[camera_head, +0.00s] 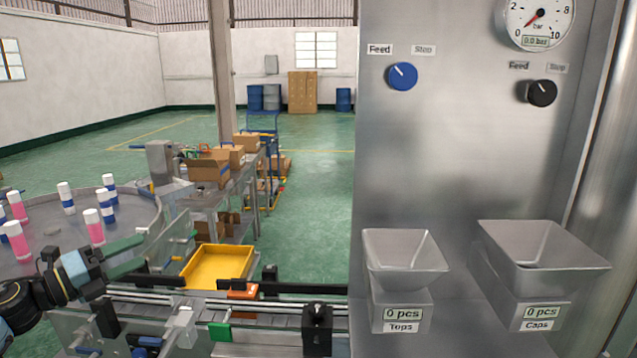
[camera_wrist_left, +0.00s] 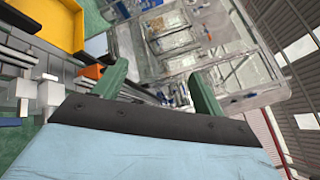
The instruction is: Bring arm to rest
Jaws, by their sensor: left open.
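My left gripper (camera_head: 139,254) is at the lower left of the head view, its arm coming in from the left edge. Its two green fingers point right and stand apart with nothing between them. In the left wrist view the open fingers (camera_wrist_left: 160,82) also show empty. The gripper is in front of the round table and left of the yellow tray (camera_head: 217,266). My right arm and gripper are not in view.
A conveyor (camera_head: 268,308) runs along the bottom. A round table (camera_head: 145,213) at left bears several pink and blue cans. A steel panel (camera_head: 450,150) with knobs, a gauge and two hoppers (camera_head: 405,262) labelled Tops and Caps fills the right side.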

